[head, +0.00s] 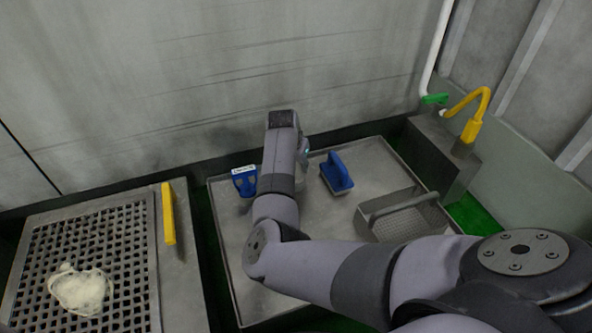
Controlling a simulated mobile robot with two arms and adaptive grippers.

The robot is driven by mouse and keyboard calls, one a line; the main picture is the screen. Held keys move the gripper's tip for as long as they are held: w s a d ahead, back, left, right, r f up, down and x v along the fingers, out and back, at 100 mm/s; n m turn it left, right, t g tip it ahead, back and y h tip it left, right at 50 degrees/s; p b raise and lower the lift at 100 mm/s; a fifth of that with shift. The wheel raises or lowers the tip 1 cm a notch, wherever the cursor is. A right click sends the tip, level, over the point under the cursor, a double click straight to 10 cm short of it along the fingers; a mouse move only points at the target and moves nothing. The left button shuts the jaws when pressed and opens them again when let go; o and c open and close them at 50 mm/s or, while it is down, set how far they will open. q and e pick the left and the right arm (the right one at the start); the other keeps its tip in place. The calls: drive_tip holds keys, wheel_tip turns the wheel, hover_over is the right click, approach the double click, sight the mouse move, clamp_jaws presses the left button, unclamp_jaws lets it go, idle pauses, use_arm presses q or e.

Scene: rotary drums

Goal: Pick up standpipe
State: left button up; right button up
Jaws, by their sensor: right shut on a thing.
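My right arm comes in from the lower right and reaches over the grey metal tray (226,255). My right gripper (302,152) is at the far end of this arm, near the back of the tray, mostly hidden by the wrist. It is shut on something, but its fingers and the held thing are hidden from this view. I cannot make out a standpipe for certain. A yellow bent pipe (485,98) stands on a grey block at the right, well apart from the gripper. My left gripper is not in view.
The tray holds a blue-handled brush (336,172), a blue tool with a white label (244,181) and a grey perforated basket (408,218). Walls close the back and right.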

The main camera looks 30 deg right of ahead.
clamp_jaws()
